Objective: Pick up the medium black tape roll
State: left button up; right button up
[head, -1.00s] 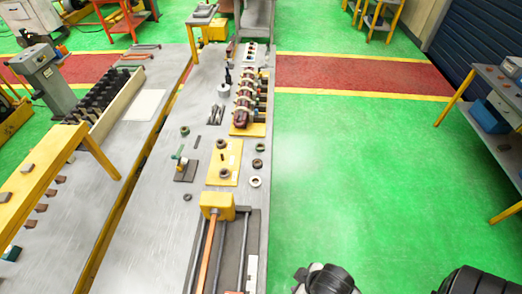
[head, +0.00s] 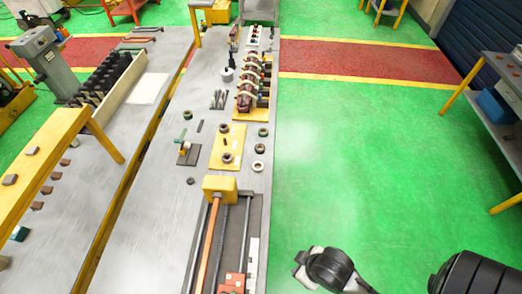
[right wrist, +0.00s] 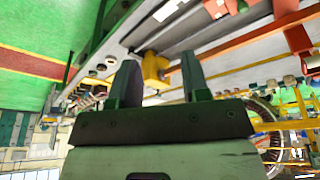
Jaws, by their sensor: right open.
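Several small rolls lie on the grey bench in the head view. A dark roll (head: 259,148) lies near the bench's right edge, between a dark green roll (head: 264,132) and a white roll (head: 258,165). Two more dark rings, an upper one (head: 224,128) and a lower one (head: 226,158), are by the yellow plate, and a small dark one (head: 191,181) lies to the left. I cannot tell surely which is the medium black tape roll. My right gripper (right wrist: 158,62) is open in the right wrist view, nothing between its fingers, away from the rolls. My left gripper is not in view.
A yellow block (head: 219,188) with rods stands below the rolls, with a red part (head: 232,283) at the bottom. A coil assembly (head: 251,85) stands above them. A green-handled tool (head: 184,146) lies left. Green floor (head: 340,170) right of the bench is clear.

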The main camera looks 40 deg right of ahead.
jog(key=shift+o, duration=0.4)
jog(key=o, duration=0.8)
jog(key=shift+o, duration=0.2)
